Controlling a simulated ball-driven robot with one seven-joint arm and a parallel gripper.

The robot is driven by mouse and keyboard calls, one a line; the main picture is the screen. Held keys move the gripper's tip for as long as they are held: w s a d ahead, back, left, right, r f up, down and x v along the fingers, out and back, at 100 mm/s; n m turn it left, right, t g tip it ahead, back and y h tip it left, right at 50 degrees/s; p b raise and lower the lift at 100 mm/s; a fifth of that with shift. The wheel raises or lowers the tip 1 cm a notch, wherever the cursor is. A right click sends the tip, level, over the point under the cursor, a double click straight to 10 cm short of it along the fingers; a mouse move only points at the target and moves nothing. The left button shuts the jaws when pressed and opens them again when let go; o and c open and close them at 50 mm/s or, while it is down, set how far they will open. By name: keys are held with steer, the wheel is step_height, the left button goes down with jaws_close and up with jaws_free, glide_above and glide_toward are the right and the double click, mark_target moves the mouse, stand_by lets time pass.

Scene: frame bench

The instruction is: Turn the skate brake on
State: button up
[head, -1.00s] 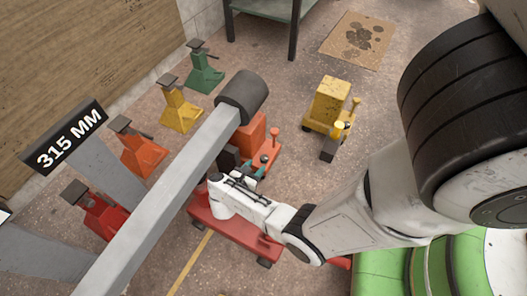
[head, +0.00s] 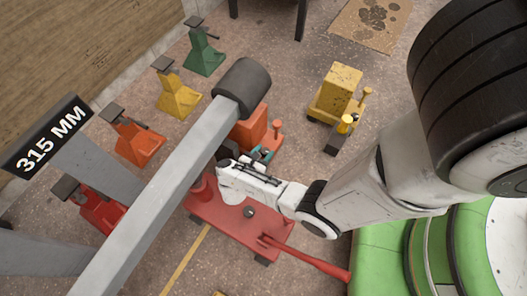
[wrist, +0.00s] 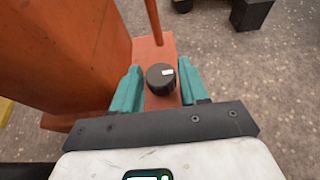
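The orange skate (head: 274,140) has a tall orange block (head: 250,127) and an upright post. In the wrist view, a round black knob (wrist: 161,78) with a small white mark sits on the skate's deck (wrist: 152,52), beside the block (wrist: 65,55). I take this knob for the brake control. My gripper (wrist: 160,82) has its teal fingers apart, one on each side of the knob, with narrow gaps. In the head view my gripper (head: 262,153) is over the skate's near end, and the knob is mostly hidden there.
A red trolley (head: 235,222) with a long handle lies under my arm. A grey beam (head: 170,190) with a dark roller end passes close on the left. A yellow skate (head: 338,95) stands to the right. Several coloured stands line the wall. Floor between the skates is clear.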

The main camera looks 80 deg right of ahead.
steer(key=c, duration=0.7)
